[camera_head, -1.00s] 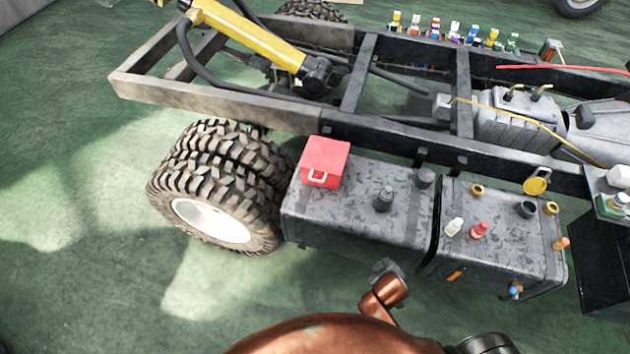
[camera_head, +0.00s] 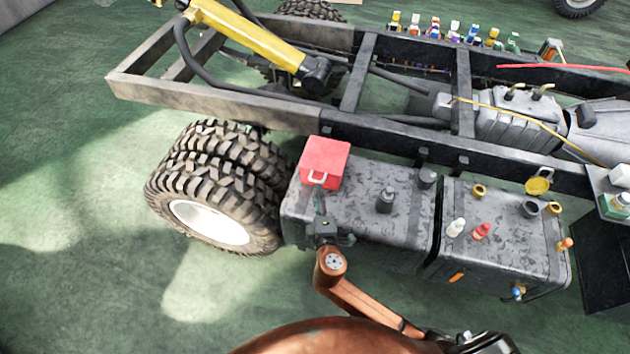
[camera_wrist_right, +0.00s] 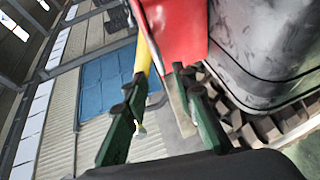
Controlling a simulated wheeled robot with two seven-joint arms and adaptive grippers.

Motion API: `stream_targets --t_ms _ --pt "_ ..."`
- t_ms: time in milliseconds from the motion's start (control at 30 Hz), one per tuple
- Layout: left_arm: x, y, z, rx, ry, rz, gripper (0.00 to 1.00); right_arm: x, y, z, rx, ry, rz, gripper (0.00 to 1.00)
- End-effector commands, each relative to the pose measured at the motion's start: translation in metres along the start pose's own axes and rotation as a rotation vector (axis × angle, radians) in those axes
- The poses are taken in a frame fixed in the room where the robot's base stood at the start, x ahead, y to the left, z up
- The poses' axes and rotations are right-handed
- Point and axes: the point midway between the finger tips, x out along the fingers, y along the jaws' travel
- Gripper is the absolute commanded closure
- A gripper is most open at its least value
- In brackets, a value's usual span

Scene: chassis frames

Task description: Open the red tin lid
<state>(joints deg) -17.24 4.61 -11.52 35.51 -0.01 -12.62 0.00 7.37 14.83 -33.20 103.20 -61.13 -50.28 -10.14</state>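The red tin (camera_head: 326,158) sits on the left end of the grey camouflage-patterned tank, with its lid closed. A white handle (camera_head: 317,178) is on its front face. My right gripper (camera_head: 319,200) is in front of the tin, just below the handle. In the right wrist view its green and black fingers (camera_wrist_right: 160,82) are apart with nothing clearly held between them. The red tin (camera_wrist_right: 178,28) fills the top middle there, just beyond the fingertips. I cannot tell whether a finger touches the handle. My left gripper is not in view.
The grey tank (camera_head: 360,220) carries a dark cap (camera_head: 387,199) right of the tin. A second tank (camera_head: 500,255) with bottles and caps stands further right. Big tyres (camera_head: 215,190) are on the left. The chassis rail (camera_head: 400,140) runs behind the tin.

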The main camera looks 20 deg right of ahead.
Motion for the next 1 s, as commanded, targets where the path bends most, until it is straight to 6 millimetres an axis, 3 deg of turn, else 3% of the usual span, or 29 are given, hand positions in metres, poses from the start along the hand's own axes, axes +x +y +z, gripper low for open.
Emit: stream_targets --t_ms 167,433,833,1000 --pt "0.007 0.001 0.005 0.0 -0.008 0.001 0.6 0.027 -0.002 0.0 -0.003 0.0 0.001 0.75" --pt "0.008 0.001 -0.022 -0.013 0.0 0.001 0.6 0.064 -0.002 0.001 -0.001 -0.001 -0.002 0.75" --pt "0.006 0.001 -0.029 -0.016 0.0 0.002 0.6 0.072 -0.001 0.001 0.002 -0.002 -0.002 0.75" --pt "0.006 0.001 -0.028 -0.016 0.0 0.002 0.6 0.072 -0.001 0.001 0.002 -0.002 -0.002 0.86"
